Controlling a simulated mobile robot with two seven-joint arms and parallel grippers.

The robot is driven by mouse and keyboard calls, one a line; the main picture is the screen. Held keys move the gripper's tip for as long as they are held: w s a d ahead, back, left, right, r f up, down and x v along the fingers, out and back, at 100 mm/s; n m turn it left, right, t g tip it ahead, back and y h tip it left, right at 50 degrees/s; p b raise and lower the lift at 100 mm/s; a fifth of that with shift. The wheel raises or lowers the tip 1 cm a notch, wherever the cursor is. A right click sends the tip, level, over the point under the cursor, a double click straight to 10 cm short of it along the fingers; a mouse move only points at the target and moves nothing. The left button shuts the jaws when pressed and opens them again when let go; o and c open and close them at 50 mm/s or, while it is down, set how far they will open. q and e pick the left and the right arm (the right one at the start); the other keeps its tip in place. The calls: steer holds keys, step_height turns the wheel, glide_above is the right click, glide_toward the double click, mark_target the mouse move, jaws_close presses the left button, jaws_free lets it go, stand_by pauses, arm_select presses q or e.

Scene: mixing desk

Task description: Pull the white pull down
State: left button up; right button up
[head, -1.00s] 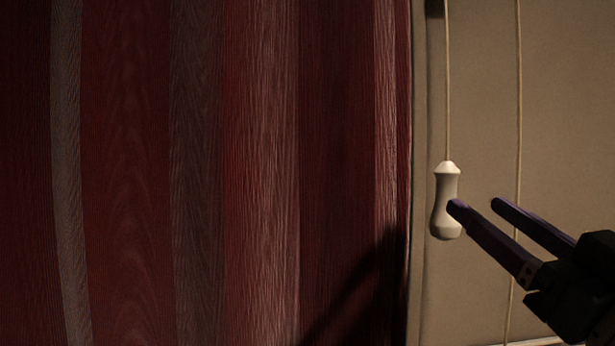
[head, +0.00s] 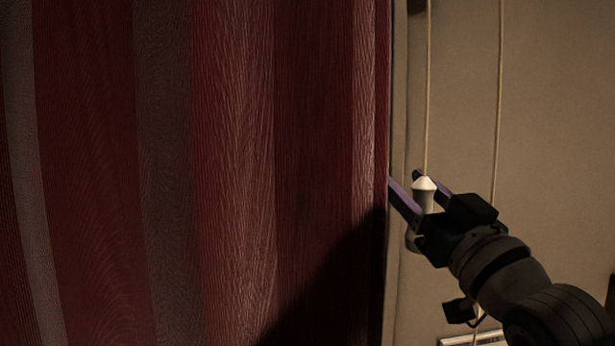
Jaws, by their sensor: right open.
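The white pull (head: 424,188) hangs on a thin cord at the right of the head view, just right of the curtain's edge. My right gripper (head: 403,184) is open, with its two purple fingers on either side of the pull. The pull's top shows between the fingers. Its middle is partly hidden by the gripper, and a little of its lower end shows below. I cannot tell whether a finger touches it. My left gripper is not in view.
A red and grey striped curtain (head: 235,150) fills the left and middle. A second cord (head: 498,100) hangs to the right of the pull, in front of a plain beige wall (head: 560,130). A pale ledge shows at the bottom right.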

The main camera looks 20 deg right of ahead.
steer(key=shift+c, duration=0.4)
jaws_close()
stand_by(0.9)
